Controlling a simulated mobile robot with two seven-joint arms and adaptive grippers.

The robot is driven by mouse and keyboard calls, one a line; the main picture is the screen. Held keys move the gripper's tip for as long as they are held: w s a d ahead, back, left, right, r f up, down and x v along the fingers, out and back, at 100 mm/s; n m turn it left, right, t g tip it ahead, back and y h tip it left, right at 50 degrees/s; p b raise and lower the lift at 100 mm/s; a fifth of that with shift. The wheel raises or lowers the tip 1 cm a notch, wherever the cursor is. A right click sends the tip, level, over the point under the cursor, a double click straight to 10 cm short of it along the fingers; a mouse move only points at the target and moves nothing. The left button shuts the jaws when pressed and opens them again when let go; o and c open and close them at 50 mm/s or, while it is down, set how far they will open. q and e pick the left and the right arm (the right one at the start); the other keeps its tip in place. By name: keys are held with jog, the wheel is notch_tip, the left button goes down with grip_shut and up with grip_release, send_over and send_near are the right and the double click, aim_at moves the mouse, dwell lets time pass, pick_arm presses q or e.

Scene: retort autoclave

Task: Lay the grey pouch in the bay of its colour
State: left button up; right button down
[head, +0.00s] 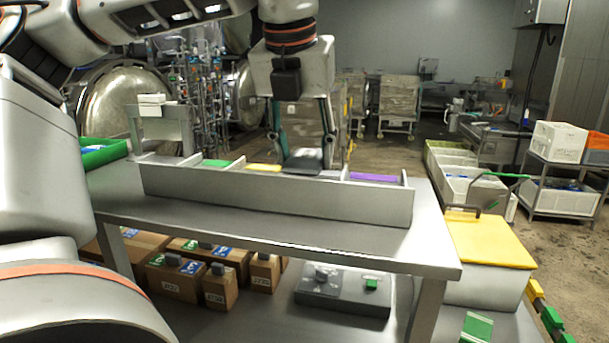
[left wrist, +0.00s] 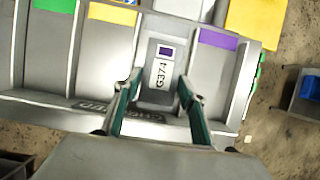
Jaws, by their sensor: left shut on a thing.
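My left gripper (head: 303,160) is shut on the grey pouch (left wrist: 163,72), with one finger at each side. The pouch has a white label reading G374 and a small purple square. The gripper (left wrist: 163,78) and pouch are over the grey bay (left wrist: 178,8), between the bays with yellow and purple strips. The divided tray (head: 280,202) stands on the steel table, and its front wall hides the bay floors in the head view. I cannot tell whether the pouch touches the floor. My right gripper is not in view.
The green strip (head: 215,163), yellow strip (head: 263,168) and purple strip (head: 375,178) mark neighbouring bays. Cartons (head: 175,280) are on the lower shelf. The table front (head: 250,240) is clear.

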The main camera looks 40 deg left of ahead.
aim_at(303, 158)
pick_arm(q)
notch_tip(303, 158, down, 3)
jog(key=shift+d+f, duration=0.1)
jog(key=shift+f, duration=0.45)
jog(key=shift+f, duration=0.1)
jog(key=o, duration=0.9)
jog(key=shift+c, duration=0.2)
